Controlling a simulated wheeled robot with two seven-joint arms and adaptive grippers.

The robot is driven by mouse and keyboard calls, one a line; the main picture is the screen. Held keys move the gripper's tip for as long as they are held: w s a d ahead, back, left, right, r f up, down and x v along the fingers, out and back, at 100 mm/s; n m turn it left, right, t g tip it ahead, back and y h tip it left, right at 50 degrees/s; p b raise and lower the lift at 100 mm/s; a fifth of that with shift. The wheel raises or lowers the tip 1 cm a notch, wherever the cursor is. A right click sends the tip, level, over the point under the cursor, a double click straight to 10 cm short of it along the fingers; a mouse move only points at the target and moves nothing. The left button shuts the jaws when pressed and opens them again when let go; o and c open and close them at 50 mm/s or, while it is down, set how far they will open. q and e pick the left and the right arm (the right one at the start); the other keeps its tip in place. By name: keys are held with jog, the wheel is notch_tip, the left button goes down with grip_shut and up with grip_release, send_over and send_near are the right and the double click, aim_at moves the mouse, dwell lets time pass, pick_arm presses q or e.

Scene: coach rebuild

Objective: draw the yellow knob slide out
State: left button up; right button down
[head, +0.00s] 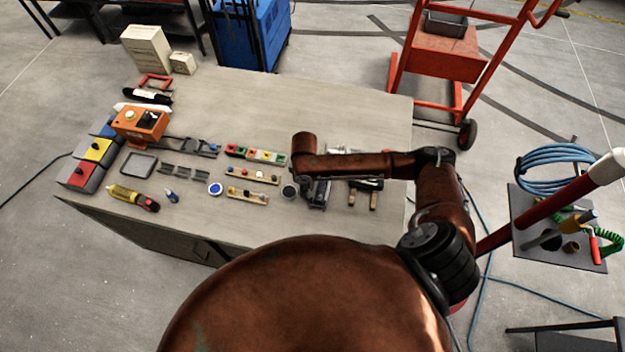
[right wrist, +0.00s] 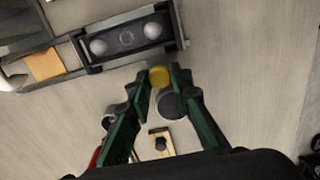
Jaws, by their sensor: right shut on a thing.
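In the right wrist view, the yellow knob (right wrist: 159,77) sits between the tips of my right gripper (right wrist: 158,80), which is shut on it. Just beyond the knob lies a dark grey slide housing (right wrist: 165,45) with two silvery round parts on it. I cannot see how the knob joins the housing. In the head view, my right gripper (head: 318,192) points down at the right part of the bench, and my arm hides the knob there. My left gripper is not in view.
In the right wrist view, a dark round cup (right wrist: 171,107) and a wooden piece with a black knob (right wrist: 160,142) lie close behind the fingertips. In the head view, two wooden-handled tools (head: 373,200) lie right of the gripper. The bench (head: 330,100) is clear at the back.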

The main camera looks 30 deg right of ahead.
jog(key=shift+s, duration=0.2)
jog(key=c, duration=1.7)
grip_release()
jog(key=shift+s+a, duration=0.1)
jog(key=shift+c, duration=0.2)
jog(key=shift+r, duration=0.4)
notch_tip(320, 180, up, 11)
